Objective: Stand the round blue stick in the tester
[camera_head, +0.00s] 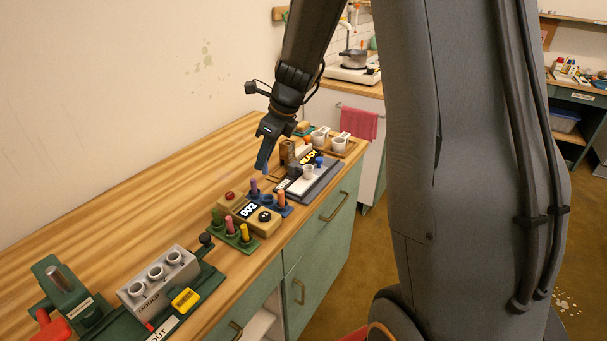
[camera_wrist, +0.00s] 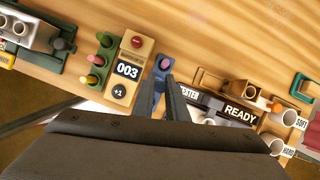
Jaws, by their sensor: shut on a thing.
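My gripper (camera_head: 264,166) points down above the table, over the far side of the blue rack. It is shut on a thin thing whose bluish tip (camera_head: 265,172) shows below the fingers; its shape is hard to make out. In the wrist view the fingers (camera_wrist: 170,84) overlap the blue rack (camera_wrist: 158,86), and the held thing is not clear there. The blue rack (camera_head: 268,206) holds a purple stick (camera_head: 254,187) and an orange stick (camera_head: 281,198).
A counter box (camera_head: 262,223) reading 003 stands by the blue rack. A green rack (camera_head: 236,238) holds several sticks. A grey mould (camera_head: 160,285) is at the near left; white cups (camera_head: 340,143) are at the far end. The table's wall side (camera_head: 150,210) is clear.

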